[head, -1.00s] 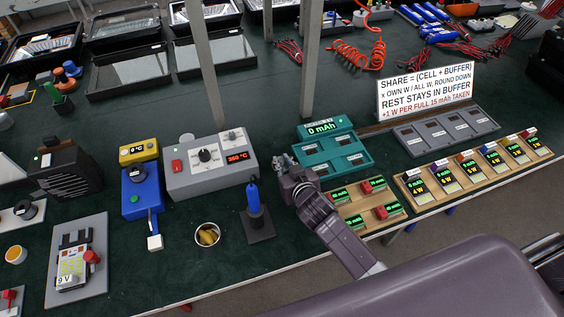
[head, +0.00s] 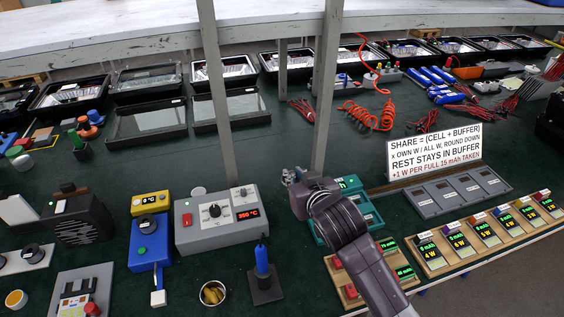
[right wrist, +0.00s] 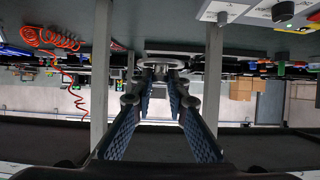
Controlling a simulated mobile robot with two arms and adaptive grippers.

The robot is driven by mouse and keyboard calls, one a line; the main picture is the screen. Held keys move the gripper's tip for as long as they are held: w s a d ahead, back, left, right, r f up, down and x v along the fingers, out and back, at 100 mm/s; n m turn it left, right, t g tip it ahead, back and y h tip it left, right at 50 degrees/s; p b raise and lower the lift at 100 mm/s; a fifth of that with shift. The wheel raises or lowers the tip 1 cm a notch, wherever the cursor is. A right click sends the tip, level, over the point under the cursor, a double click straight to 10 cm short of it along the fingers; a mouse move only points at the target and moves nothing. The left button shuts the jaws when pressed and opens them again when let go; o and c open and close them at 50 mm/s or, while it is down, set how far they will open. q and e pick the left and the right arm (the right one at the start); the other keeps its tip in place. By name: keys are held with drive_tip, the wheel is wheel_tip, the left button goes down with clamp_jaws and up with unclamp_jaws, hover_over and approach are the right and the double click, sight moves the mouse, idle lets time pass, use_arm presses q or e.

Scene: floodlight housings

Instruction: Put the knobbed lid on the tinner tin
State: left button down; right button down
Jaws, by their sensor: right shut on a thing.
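My right gripper (head: 290,177) is raised over the bench, in front of the teal charger and near a grey post. In the right wrist view its blue-padded fingers (right wrist: 162,78) close at their tips on a small grey round piece (right wrist: 165,62), which looks like the knobbed lid. In the head view the held piece is too small to tell apart from the fingers. A small round open tin with orange-yellow contents (head: 16,299) stands at the lower left and may be the tinner tin; I cannot be sure. My left gripper is not in view.
The soldering station (head: 218,215), blue iron stand (head: 264,280) and brass-wool pot (head: 213,293) stand left of my right arm. Grey posts (head: 218,95) rise from the bench. A white sign (head: 433,155) stands right. Bare green bench lies behind the station.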

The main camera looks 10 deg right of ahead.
drive_tip(key=shift+r, duration=0.2)
drive_tip(key=shift+s+d+f, duration=0.25)
drive_tip(key=shift+f, duration=0.05)
drive_tip(key=s+d+f+n+y, duration=0.2)
drive_tip(key=s+n+y, duration=0.2)
drive_tip(key=s, duration=0.2)
drive_tip(key=s+r+n+g+y, duration=0.5)
drive_tip(key=s+r, duration=0.3)
drive_tip(key=s, duration=0.3)
drive_tip(key=shift+a+n+y, duration=0.3)
drive_tip(key=shift+n+y, duration=0.2)
drive_tip(key=shift+n, duration=0.3)
